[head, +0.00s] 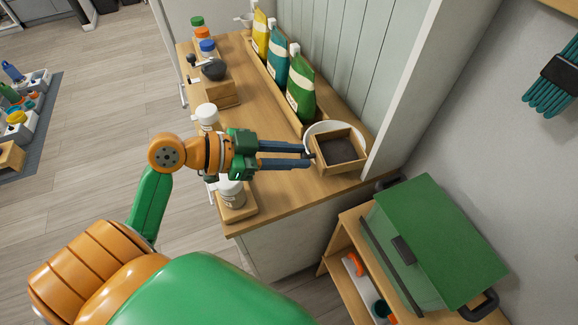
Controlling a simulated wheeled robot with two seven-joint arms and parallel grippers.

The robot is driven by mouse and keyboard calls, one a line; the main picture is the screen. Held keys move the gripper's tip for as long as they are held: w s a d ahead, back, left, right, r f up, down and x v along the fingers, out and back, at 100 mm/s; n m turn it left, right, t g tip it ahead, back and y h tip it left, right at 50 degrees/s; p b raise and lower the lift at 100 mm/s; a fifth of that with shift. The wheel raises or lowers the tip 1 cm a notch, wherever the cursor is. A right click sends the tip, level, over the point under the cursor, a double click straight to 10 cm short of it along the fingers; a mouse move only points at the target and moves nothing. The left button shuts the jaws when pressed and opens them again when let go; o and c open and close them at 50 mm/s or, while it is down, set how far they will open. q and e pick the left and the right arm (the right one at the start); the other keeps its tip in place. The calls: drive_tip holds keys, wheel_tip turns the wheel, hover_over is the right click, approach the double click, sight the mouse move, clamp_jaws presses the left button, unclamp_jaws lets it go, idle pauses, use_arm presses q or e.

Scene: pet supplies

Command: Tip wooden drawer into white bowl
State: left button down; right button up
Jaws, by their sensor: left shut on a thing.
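The wooden drawer (345,165) is a small open square box with dark contents or a dark inside bottom. It is held over the white bowl (322,127), whose far rim shows behind it. The drawer hides most of the bowl, so I cannot see what is in it. The drawer looks roughly level, tilted slightly at most. My left gripper (308,155) comes in from the left and is shut on the drawer's left wall. My right gripper is not in view.
Several pouches (300,90) stand in a wooden rack behind the bowl. White jars (232,193) and a dark scoop-like item (213,69) stand left on the counter (290,195). A wall closes the right side. A green-lidded box (430,235) stands at lower right.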

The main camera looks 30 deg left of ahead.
use_arm(q)
drive_tip(key=w+a+f+n+t+y+p, duration=0.1)
drive_tip(key=w+a+f+t+y, duration=0.2)
drive_tip(key=w, duration=0.5)
drive_tip(key=w+a+t+y, duration=0.1)
drive_tip(key=w+a+y, duration=0.3)
drive_tip(key=w+a, duration=0.3)
drive_tip(key=d+f+m+t+y+b, duration=0.2)
drive_tip(key=d+f+m+t+b, duration=0.3)
drive_tip(key=m, duration=0.5)
wheel_tip(320, 180, down, 2)
drive_tip(key=b, duration=0.3)
drive_tip(key=shift+s, duration=0.3)
idle(1.7)
